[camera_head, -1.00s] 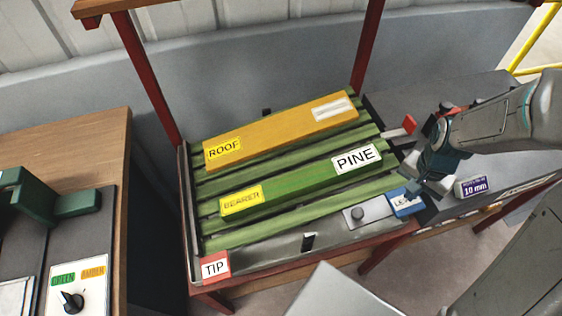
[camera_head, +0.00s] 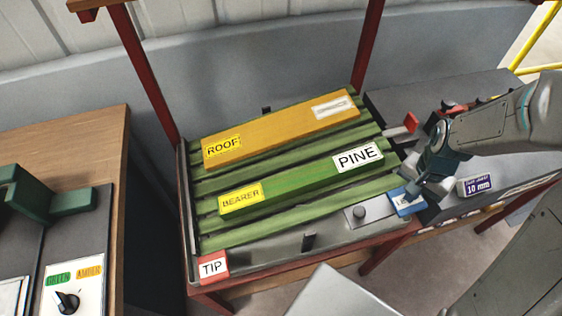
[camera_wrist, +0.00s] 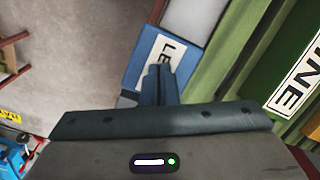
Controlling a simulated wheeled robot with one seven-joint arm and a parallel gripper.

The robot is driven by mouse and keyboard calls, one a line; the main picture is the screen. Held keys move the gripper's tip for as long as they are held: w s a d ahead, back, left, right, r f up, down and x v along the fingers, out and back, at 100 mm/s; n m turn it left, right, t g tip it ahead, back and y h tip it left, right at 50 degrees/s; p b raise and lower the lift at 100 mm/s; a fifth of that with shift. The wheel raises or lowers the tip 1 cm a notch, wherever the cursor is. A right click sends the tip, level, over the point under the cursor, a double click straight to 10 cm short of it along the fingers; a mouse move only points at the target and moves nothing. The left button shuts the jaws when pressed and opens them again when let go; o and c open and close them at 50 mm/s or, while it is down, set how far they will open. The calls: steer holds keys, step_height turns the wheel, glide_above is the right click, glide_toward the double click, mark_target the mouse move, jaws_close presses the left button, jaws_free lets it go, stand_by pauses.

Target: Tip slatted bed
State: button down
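The slatted bed (camera_head: 295,222) has green slats in a dark frame and lies level, as far as I can tell. An orange board marked ROOF (camera_head: 280,128) and a green board marked PINE and BEARER (camera_head: 300,180) rest on it. A red-edged TIP label (camera_head: 213,267) is at its front left corner. A blue block with a white label starting "LE" (camera_head: 407,203) is at the front right corner, and also shows in the wrist view (camera_wrist: 139,62). My gripper (camera_head: 412,190) is at this block, its fingers (camera_wrist: 155,84) together over its label; contact is unclear.
A small grey plate with a round knob (camera_head: 360,214) lies left of the blue block. A purple 10 mm block (camera_head: 475,186) and a red-ended lever (camera_head: 408,124) are close to my arm. Red posts (camera_head: 145,75) rise behind the bed. A wooden-topped bench (camera_head: 85,140) stands left.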

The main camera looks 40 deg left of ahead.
mark_target(403, 205)
steer(key=shift+f+b, duration=2.3)
steer(key=shift+f, duration=0.6)
steer(key=shift+r+p, duration=3.7)
steer(key=shift+r, duration=1.45)
steer(key=s+d+r+n+t, duration=0.1)
steer(key=s+d+r+t, duration=0.2)
steer(key=s+d+r, duration=0.9)
step_height(403, 205, up, 4)
steer(key=shift+s+f+n, duration=0.25)
steer(key=shift+s+n, duration=0.05)
steer(key=shift+s, duration=0.1)
